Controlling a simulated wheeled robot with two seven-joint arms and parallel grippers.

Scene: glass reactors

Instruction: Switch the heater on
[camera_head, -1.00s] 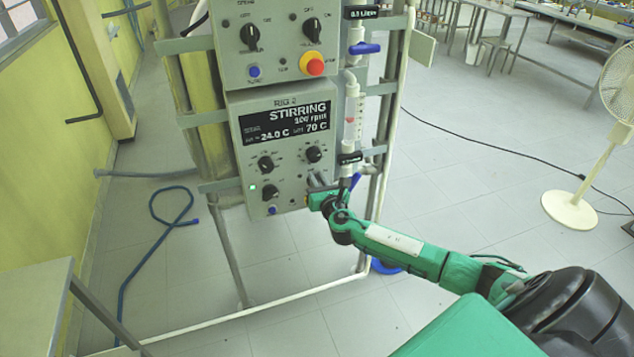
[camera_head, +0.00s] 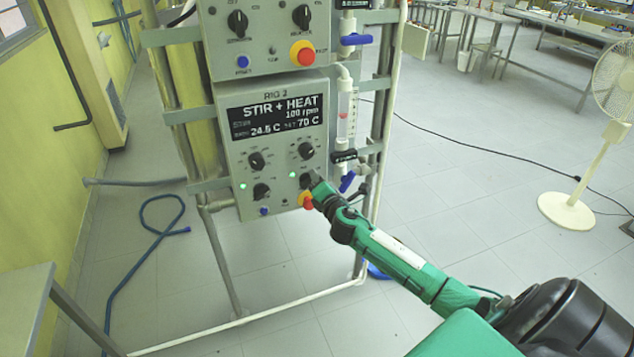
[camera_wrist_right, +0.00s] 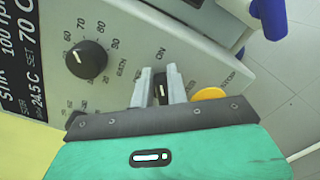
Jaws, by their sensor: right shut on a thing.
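The lower control box of Rig 2 (camera_head: 230,160) is grey, with a black display (camera_head: 277,116) reading "STIR + HEAT", 100 rpm, 24.5 C, set 70 C. Green lamps glow at its left (camera_head: 243,186) and beside the right lower knob (camera_head: 292,175). My right gripper (camera_head: 308,182) is at that lower right knob, the heater switch. In the right wrist view, its two grey fingers (camera_wrist_right: 161,88) are shut on the black knob (camera_wrist_right: 162,94), beside an "ON" mark. My left gripper is not in view.
A red stop button with yellow collar (camera_head: 305,199) sits just below my right gripper. The temperature knob (camera_wrist_right: 86,59) is close by. A blue-handled valve (camera_head: 347,181) and glass tube (camera_head: 347,115) stand to the right.

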